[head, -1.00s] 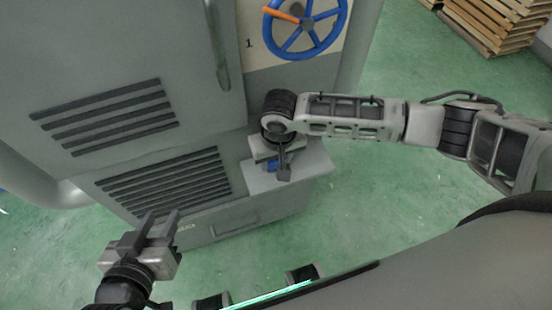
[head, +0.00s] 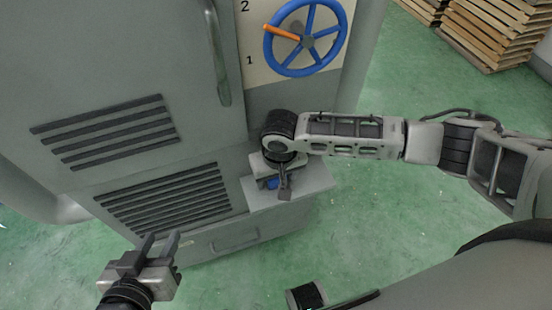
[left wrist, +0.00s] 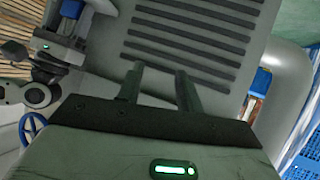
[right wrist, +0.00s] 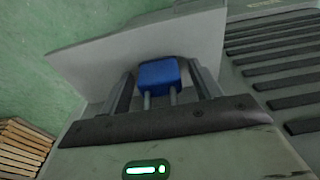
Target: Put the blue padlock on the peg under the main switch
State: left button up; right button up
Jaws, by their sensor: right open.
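The blue padlock (right wrist: 158,76) rests on a grey shelf (right wrist: 95,62) on the front of the cabinet. Its two shackle legs point toward the right wrist camera. My right gripper (right wrist: 160,88) is open, with one finger on each side of the padlock and visible gaps beside it. In the head view the padlock (head: 271,183) is partly hidden by my right gripper (head: 284,188). My left gripper (head: 161,238) is open and empty in front of the lower cabinet vents. I cannot make out the main switch or its peg in these views.
The grey cabinet (head: 110,60) has slotted vents (head: 165,200) and a blue handwheel (head: 306,38) with an orange handle. A bare part of the shelf (head: 312,180) shows right of my right gripper. Wooden pallets (head: 495,30) stand at the back right.

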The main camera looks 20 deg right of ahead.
jog(key=r, duration=0.1)
jog(key=r+p, duration=0.1)
jog(key=r, duration=0.1)
jog(key=r+p, duration=0.1)
jog(key=r, duration=0.1)
jog(key=shift+s+a+r, duration=0.2)
jog(key=shift+s+a, duration=0.05)
jog(key=shift+a, duration=0.15)
pick_arm(q)
jog(key=shift+s+r+p, duration=0.1)
jog(key=shift+r+p, duration=0.65)
jog(key=shift+p, duration=0.35)
pick_arm(e)
notch_tip(320, 180, up, 10)
jog(key=s, duration=0.1)
jog(key=shift+r, duration=0.15)
pick_arm(q)
jog(key=shift+a, duration=0.1)
pick_arm(e)
jog(key=shift+s, duration=0.15)
